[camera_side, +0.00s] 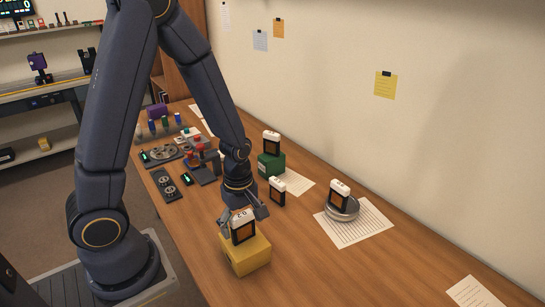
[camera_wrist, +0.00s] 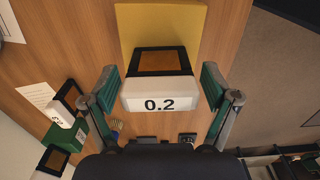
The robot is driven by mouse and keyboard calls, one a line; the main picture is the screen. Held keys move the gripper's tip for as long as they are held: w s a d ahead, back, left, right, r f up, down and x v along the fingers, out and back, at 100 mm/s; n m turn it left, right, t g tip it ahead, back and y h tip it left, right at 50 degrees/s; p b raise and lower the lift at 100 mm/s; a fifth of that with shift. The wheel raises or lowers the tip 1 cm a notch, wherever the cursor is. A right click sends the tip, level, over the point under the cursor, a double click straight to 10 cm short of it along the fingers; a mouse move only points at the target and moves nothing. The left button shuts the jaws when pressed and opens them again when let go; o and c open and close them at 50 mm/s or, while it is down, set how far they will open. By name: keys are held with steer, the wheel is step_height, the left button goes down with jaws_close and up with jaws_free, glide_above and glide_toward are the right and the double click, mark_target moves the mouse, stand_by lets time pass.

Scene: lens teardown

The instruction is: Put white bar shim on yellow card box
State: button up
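A white bar shim marked 0.2 (camera_wrist: 160,98), with a dark frame and a brown centre, stands upright on the yellow card box (camera_wrist: 160,22). The side view shows the same shim (camera_side: 243,231) on top of the yellow box (camera_side: 247,257) near the table's front. My gripper (camera_side: 243,215) is just above and around the shim's white bar. In the wrist view my gripper (camera_wrist: 160,88) is open, one finger on each side of the bar, with a gap at both sides. The shim's underside is hidden.
Similar white-topped shims stand on a green box (camera_side: 271,164), on the bare table (camera_side: 277,191) and on a round metal dish (camera_side: 342,209) over paper. Tools and trays (camera_side: 165,152) fill the table's far left. The table right of the yellow box is clear.

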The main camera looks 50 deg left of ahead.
steer(key=shift+r, duration=0.1)
step_height(320, 180, up, 12)
steer(key=shift+r, duration=0.15)
steer(key=s+d+r+m+t, duration=0.2)
steer(key=s+r+m+t, duration=0.3)
steer(key=r+m, duration=0.6)
steer(key=s+m, duration=0.1)
steer(key=m, duration=0.6)
steer(key=shift+s+t, duration=0.25)
steer(key=shift+t, duration=0.05)
